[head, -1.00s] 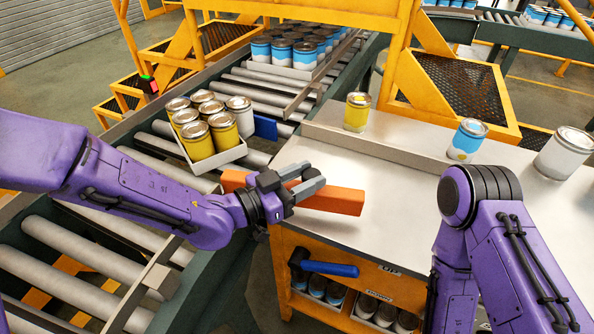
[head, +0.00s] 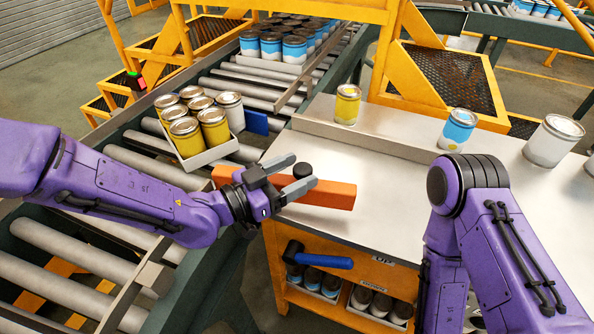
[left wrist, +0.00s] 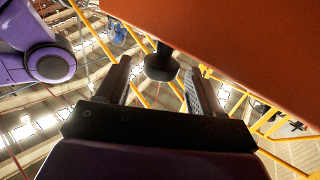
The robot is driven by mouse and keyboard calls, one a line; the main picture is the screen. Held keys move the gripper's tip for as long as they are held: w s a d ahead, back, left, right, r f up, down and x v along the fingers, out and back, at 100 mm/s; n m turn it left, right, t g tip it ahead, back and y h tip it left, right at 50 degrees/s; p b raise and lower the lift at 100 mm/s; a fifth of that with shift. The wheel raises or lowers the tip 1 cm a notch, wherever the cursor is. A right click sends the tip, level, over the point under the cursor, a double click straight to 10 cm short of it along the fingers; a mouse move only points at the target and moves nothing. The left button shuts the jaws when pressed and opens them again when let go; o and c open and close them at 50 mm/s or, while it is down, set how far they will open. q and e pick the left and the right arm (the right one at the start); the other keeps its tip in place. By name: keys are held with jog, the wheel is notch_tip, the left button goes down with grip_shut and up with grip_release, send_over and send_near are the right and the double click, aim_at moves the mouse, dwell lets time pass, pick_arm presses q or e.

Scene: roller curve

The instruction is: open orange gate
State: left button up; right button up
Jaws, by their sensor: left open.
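The orange gate (head: 335,195) is a long bar lying across the near left edge of the steel table, beside the roller conveyor. A black knob (head: 303,170) stands on it; the knob (left wrist: 161,64) also shows in the left wrist view, on a short stem from the orange surface (left wrist: 240,45). My left gripper (head: 300,172) is open at the bar, its two grey fingers on either side of the knob. I cannot tell whether they touch it. My right arm shows at the right, but its gripper is out of view.
A white tray (head: 212,154) of yellow and white cans stands on the rollers behind the gate. A blue stop plate (head: 257,122) is beside it. A yellow can (head: 347,104), a blue can (head: 458,130) and a white can (head: 553,140) stand along the table's back.

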pick_arm(q)
jog(key=b+v, duration=0.1)
jog(key=v, duration=0.9)
jog(key=shift+r, duration=0.1)
